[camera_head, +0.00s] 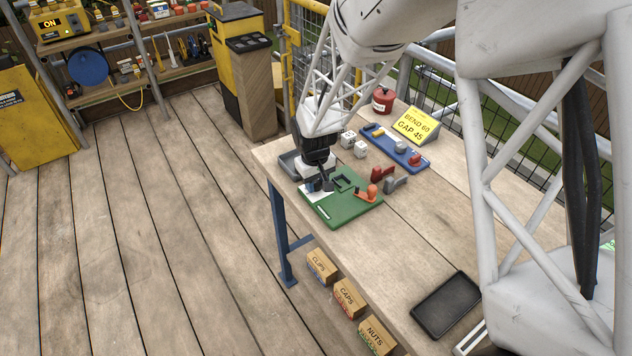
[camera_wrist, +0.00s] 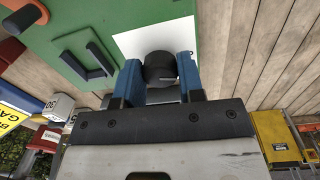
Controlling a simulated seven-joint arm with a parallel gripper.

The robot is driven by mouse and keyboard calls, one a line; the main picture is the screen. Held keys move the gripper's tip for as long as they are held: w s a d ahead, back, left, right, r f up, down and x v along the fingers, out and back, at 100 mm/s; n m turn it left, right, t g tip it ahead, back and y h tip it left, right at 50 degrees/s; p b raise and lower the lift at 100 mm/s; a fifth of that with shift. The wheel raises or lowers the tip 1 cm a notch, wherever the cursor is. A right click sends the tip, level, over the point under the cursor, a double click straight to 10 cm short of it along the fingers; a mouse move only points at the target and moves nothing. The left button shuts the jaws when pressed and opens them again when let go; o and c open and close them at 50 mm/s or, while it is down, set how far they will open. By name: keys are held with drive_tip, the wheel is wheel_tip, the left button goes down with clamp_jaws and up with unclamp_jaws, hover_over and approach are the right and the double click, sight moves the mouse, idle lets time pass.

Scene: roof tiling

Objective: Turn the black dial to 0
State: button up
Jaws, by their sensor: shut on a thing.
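The black dial (camera_wrist: 160,68) sits on a white plate (camera_wrist: 128,44) at one corner of the green board (camera_wrist: 60,25). The green board also shows on the workbench in the head view (camera_head: 345,207). My gripper (camera_wrist: 160,72) has its two blue fingers on either side of the dial, shut on it. In the head view my gripper (camera_head: 319,184) points down at the left part of the board and mostly hides the dial.
A black tray (camera_head: 446,304) lies nearer; the bench between is clear.

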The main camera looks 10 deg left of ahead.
sight(316, 184)
drive_tip(key=shift+n, duration=1.3)
drive_tip(key=o, duration=0.9)
drive_tip(key=shift+s+r, duration=0.1)
drive_tip(key=shift+r, duration=3.8)
